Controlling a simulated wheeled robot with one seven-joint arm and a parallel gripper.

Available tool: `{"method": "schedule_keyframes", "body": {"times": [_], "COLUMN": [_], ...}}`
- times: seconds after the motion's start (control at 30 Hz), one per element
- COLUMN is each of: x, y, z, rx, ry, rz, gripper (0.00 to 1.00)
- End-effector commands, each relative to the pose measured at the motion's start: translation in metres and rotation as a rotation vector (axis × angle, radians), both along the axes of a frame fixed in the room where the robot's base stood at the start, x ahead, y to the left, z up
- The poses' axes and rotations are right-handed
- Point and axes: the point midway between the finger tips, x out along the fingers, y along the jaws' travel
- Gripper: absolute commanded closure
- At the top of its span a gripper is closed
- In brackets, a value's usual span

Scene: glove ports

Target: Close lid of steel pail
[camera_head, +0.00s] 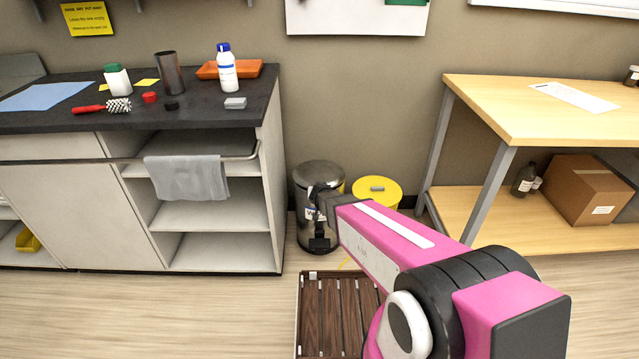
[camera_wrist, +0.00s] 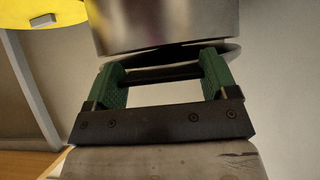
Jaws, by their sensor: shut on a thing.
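The steel pail (camera_head: 305,178) stands on the floor between the counter and the wooden table. Its round dark-topped lid (camera_head: 320,170) looks nearly level on top; the exact gap cannot be told. In the wrist view the shiny pail wall (camera_wrist: 165,22) fills the top, with a dark rim edge below it. My gripper (camera_wrist: 160,68) has green-padded fingers either side of a black bar (camera_wrist: 160,76) close by the rim, which looks like the lid's handle, and is shut on it. In the head view my arm partly hides the pail's right side.
A yellow bin (camera_head: 377,190) stands right beside the pail; its lid also shows in the wrist view (camera_wrist: 38,14). The grey counter (camera_head: 225,240) is close on the left, the wooden table (camera_head: 530,120) on the right. A slatted wooden platform (camera_head: 335,310) lies on the floor in front.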

Motion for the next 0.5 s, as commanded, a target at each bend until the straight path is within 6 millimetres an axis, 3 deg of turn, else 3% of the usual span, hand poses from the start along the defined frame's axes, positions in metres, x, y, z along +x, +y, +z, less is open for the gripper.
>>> {"method": "schedule_keyframes", "body": {"times": [0.2,0.5], "x": [0.003,0.004], "y": [0.001,0.001], "z": [-0.023,-0.034], "rx": [0.001,0.002], "ry": [0.0,0.003], "rz": [0.0,-0.001], "gripper": [0.63,0.63]}}
